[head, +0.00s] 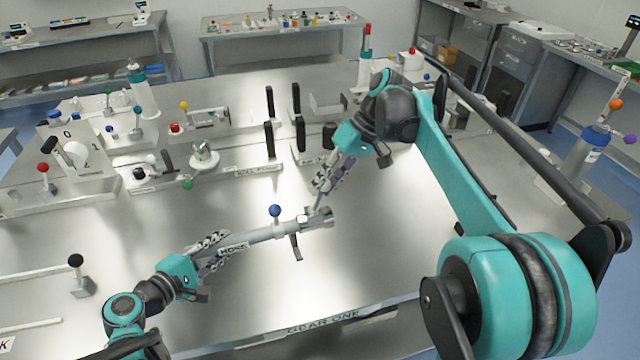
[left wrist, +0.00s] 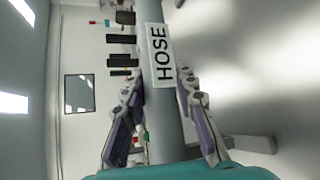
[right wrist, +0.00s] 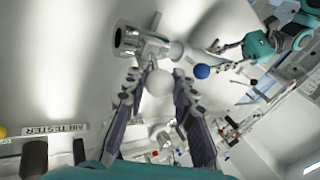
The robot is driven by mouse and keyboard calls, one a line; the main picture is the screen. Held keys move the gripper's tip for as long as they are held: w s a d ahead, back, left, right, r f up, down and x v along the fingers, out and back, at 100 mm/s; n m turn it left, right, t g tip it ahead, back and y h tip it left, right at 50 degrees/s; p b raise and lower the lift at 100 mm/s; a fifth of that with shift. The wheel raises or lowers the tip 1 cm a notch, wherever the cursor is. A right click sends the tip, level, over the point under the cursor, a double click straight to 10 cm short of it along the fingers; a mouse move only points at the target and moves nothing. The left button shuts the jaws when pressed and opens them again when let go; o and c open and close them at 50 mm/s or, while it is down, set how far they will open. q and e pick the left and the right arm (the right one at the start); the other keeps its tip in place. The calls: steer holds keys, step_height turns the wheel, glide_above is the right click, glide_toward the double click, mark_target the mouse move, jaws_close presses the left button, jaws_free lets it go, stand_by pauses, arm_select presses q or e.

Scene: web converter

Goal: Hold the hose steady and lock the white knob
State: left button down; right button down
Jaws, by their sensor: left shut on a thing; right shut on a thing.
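The grey hose (head: 268,233) runs slantwise above the metal table and bears a HOSE label. My left gripper (head: 214,246) is shut on the hose at its label end; the left wrist view shows the hose (left wrist: 168,118) between both fingers. The hose's metal end fitting (head: 322,217) points right. My right gripper (head: 318,197) reaches down to this fitting. In the right wrist view the round white knob (right wrist: 160,82) sits between the right fingers, which are shut on it, beside the fitting (right wrist: 128,39). The knob is hard to make out in the head view.
A blue ball-topped lever (head: 275,211) stands up by the hose. A dark handle (head: 296,247) hangs below it. Black upright posts (head: 270,138) and the AIR TESTER label (right wrist: 52,131) are nearby. The GEAR ONE edge (head: 330,322) lies at the front. Bare table lies right of the fitting.

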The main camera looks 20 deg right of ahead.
arm_select(q)
steer(key=shift+s+f, duration=0.25)
steer(key=shift+f, duration=0.2)
arm_select(e)
steer(key=shift+d+f+y, duration=0.15)
steer(key=shift+d+y, duration=0.1)
steer(key=shift+y, duration=0.05)
steer(key=c, duration=1.2)
jaws_free()
steer(key=v, duration=1.2)
steer(key=shift+s, duration=0.15)
arm_select(q)
steer(key=shift+w+r, duration=0.1)
steer(key=shift+r, duration=0.2)
arm_select(e)
steer(key=shift+r, duration=0.3)
arm_select(q)
steer(key=c, duration=1.1)
jaws_free()
steer(key=shift+w+r+p, duration=0.1)
steer(key=shift+p, duration=0.2)
steer(key=shift+c, duration=0.2)
